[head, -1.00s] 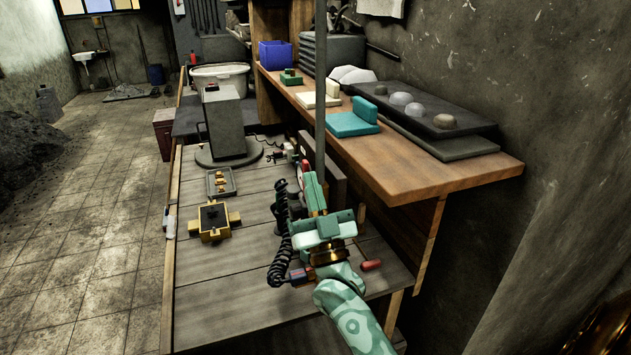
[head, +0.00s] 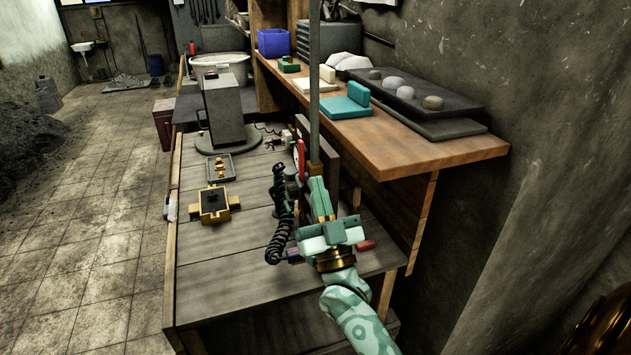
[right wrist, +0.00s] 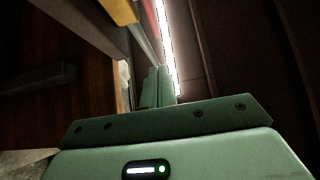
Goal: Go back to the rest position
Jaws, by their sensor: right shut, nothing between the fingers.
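My right gripper (head: 318,192) shows in the head view above the right part of the workbench (head: 225,305), in front of the wooden shelf. It is shut and empty, with its fingers pointing away from me. In the right wrist view the closed fingers (right wrist: 158,88) show beyond the green gripper body, with a bright light strip behind them. My left gripper is not in view.
A wooden shelf (head: 420,150) overhangs the bench on the right. A grey post runs upright by my gripper. A black coiled cord (head: 280,225) hangs just left of it. A brass-coloured mould (head: 213,204) and a grey machine (head: 226,115) stand further left. The front bench is clear.

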